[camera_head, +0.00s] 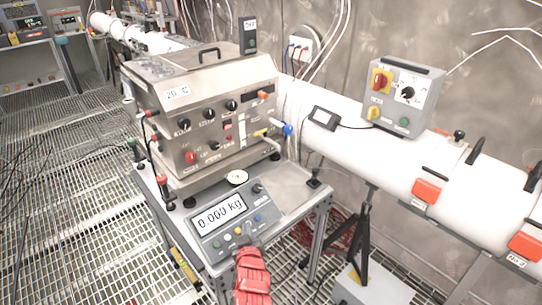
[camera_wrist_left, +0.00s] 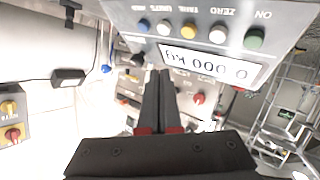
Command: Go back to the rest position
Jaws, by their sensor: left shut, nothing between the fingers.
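My left gripper (camera_head: 250,254) is at the bottom centre of the head view, its red part just in front of the scale's control panel. In the left wrist view its two dark fingers (camera_wrist_left: 159,74) lie together, shut and empty. The grey scale (camera_head: 207,236) has a display (camera_head: 219,213) reading 0.000 kg and several coloured buttons. The scale panel shows upside down at the top of the left wrist view (camera_wrist_left: 224,38). Whether the gripper touches the panel I cannot tell. My right gripper is in neither view.
A steel instrument box (camera_head: 205,110) with knobs stands behind the scale on a metal cart (camera_head: 292,208). A grey switch box (camera_head: 404,97) sits on the large white pipe (camera_head: 345,150) at right. A black tripod (camera_head: 362,240) stands right of the cart. Grating floor (camera_head: 70,180) is open at left.

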